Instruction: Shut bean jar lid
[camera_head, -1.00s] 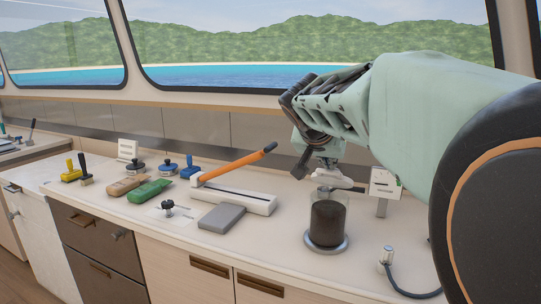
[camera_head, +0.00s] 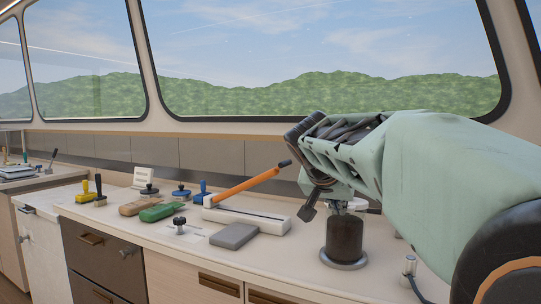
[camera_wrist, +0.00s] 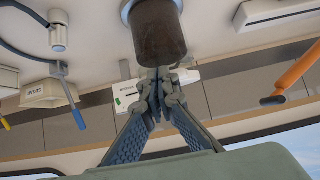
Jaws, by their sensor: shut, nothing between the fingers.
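The bean jar (camera_head: 344,238) is a clear cylinder filled dark brown, upright on a grey round base on the counter. A pale piece (camera_head: 360,204), which looks like its lid, shows at the jar's top, partly hidden behind my gripper. I cannot tell the lid's angle. My gripper (camera_head: 338,208) is shut and empty, its fingers pointing down at the top of the jar. In the wrist view, which is upside down, the jar (camera_wrist: 158,38) is at the top centre and the shut fingertips (camera_wrist: 164,76) are close to its rim. Contact cannot be told.
Left of the jar are a grey block (camera_head: 234,236), a pale device with an orange lever (camera_head: 245,186), a green tool (camera_head: 162,212) and several stamps. A hose fitting (camera_head: 408,266) stands at right. The counter just left of the jar is clear.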

